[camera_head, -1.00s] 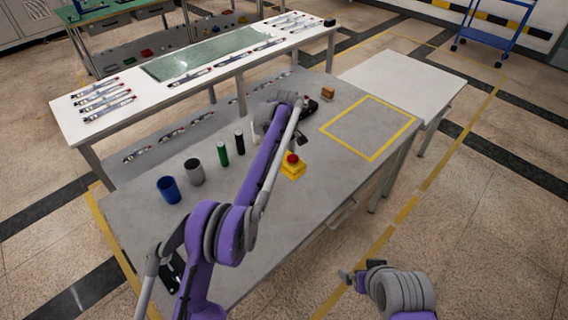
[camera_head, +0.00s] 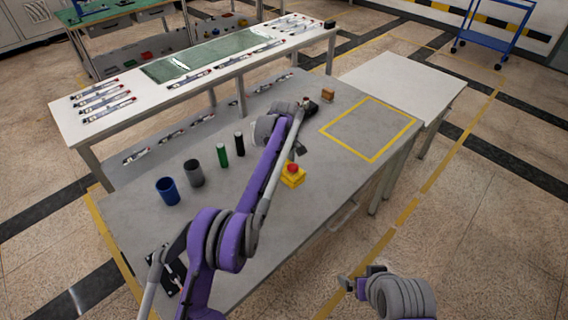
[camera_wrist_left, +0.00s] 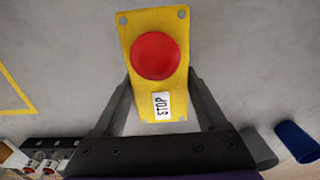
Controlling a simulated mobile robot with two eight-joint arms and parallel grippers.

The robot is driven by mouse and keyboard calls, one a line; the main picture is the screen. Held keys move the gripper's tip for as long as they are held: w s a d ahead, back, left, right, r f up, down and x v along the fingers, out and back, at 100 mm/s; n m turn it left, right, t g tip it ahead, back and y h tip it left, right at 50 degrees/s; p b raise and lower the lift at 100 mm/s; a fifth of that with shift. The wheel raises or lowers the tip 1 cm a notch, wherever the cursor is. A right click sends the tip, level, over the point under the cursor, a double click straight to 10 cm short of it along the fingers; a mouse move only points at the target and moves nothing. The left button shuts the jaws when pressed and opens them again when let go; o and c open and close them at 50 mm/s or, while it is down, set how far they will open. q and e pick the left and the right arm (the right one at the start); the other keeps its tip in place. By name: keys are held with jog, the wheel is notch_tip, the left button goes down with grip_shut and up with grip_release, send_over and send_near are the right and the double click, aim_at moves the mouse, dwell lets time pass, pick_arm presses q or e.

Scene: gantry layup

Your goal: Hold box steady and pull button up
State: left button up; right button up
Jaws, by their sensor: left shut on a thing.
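A blue cup (camera_head: 168,191), a grey cup (camera_head: 194,173), a green cylinder (camera_head: 222,155) and a black one (camera_head: 239,144) stand left of my arm. A small brown block (camera_head: 327,95) is at the back. The yellow-outlined area (camera_head: 367,128) on the right is empty.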

aim_at(284, 184)
pick_arm(q)
jog(key=shift+f+b, duration=0.7)
jog(key=shift+f, duration=2.25)
jog(key=shift+f, duration=0.2)
jog(key=shift+r, duration=0.25)
